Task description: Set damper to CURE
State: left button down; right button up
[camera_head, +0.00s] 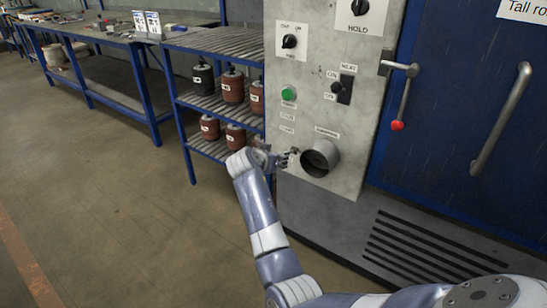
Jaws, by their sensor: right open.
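A short round grey duct (320,158) sticks out of the lower part of the grey control panel (312,95), with a small label (327,133) above it, too small to read. My right gripper (287,158) is open just left of the duct, in front of the panel's lower left edge. I cannot tell whether its fingers touch anything. A damper handle is not clearly visible; the gripper may hide it. Small label plates (287,123) sit above the gripper. My left gripper is not in view.
Above are a green button (289,94), a black switch (344,88) and rotary knobs (290,41). A blue oven door (450,120) with a red-tipped lever (399,110) stands right. The floor at left is clear.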

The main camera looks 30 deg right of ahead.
jog(key=v, duration=0.7)
jog(key=shift+a+r, duration=0.15)
jog(key=shift+a, duration=0.05)
jog(key=shift+s, duration=0.1)
